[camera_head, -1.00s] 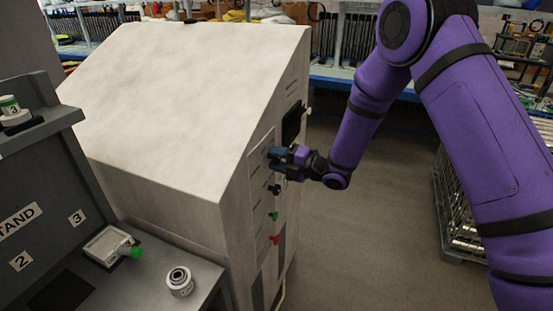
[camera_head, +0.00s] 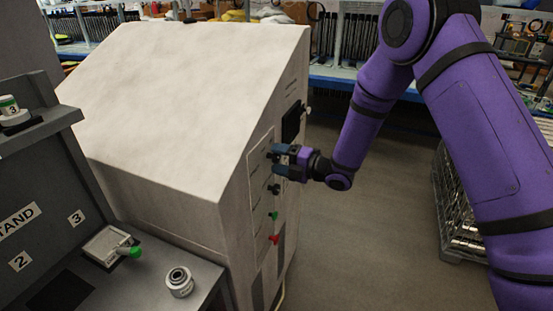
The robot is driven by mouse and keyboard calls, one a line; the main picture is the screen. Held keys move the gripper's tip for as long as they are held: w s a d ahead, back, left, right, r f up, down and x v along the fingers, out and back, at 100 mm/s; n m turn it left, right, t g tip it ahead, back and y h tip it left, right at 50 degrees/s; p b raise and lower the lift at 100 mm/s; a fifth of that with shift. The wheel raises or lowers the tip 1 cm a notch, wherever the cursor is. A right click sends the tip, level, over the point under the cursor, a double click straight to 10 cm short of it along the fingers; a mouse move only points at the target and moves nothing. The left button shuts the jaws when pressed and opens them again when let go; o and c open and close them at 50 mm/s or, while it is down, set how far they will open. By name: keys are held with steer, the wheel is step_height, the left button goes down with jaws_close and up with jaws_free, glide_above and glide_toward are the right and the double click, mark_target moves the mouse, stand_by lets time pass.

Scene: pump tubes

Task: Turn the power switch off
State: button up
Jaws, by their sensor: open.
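The control panel (camera_head: 261,180) is on the right side face of a large pale cabinet (camera_head: 180,90). It carries a column of controls: a dark knob (camera_head: 274,189), a green button (camera_head: 273,215) and a red button (camera_head: 274,239). Another dark control (camera_head: 270,155) shows at the upper part of the panel, beside my gripper's fingers. My gripper (camera_head: 278,161) is open, with its blue fingers pointing left at that upper control. I cannot tell whether the fingers touch it. Which control is the power switch, and its position, are too small to tell.
A dark screen (camera_head: 292,123) sits above the controls. At left, a grey stand (camera_head: 75,215) holds a small white block with a green knob (camera_head: 134,252) and a metal fitting (camera_head: 179,281). A metal rack (camera_head: 456,215) stands at the right.

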steer(key=v, duration=1)
